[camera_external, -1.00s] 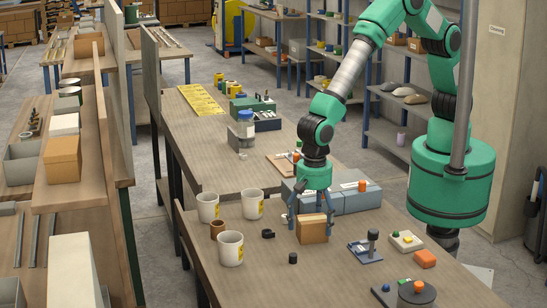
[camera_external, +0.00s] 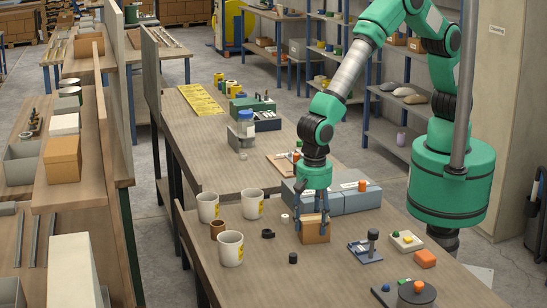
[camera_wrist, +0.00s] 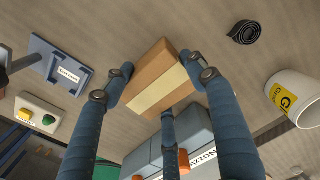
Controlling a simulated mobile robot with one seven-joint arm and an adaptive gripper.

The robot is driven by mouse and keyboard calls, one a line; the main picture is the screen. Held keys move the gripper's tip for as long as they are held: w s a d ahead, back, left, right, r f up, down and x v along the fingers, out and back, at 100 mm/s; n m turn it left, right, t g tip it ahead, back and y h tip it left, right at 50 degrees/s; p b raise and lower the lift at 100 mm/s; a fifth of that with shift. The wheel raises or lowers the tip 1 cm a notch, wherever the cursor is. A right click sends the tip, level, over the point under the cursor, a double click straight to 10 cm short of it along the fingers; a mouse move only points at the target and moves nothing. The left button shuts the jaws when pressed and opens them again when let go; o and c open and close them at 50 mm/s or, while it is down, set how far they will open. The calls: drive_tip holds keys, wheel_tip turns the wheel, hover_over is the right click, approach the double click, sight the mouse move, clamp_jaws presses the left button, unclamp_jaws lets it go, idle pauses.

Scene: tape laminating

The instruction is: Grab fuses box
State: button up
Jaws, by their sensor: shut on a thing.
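A small brown cardboard box (camera_external: 314,234), the likely fuses box, stands on the near workbench. In the wrist view the box (camera_wrist: 163,82) has a pale strip along its top, with no readable writing. My gripper (camera_external: 312,232) is over the box, with its blue fingers closed in around it. In the wrist view my gripper (camera_wrist: 164,80) has one finger on each side of the box and a third at its lower edge. It is shut on the box, which appears to rest on the bench.
White mugs (camera_external: 231,248) and a brown cup (camera_external: 217,229) stand left of the box. Grey-blue bins (camera_external: 362,200) sit close behind. A black coil (camera_external: 268,234) lies to the left. A blue stand (camera_external: 366,252) and a button box (camera_external: 407,241) are on the right.

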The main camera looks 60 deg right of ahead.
sight(313, 218)
wheel_tip(313, 218, up, 10)
drive_tip(key=shift+p, duration=0.8)
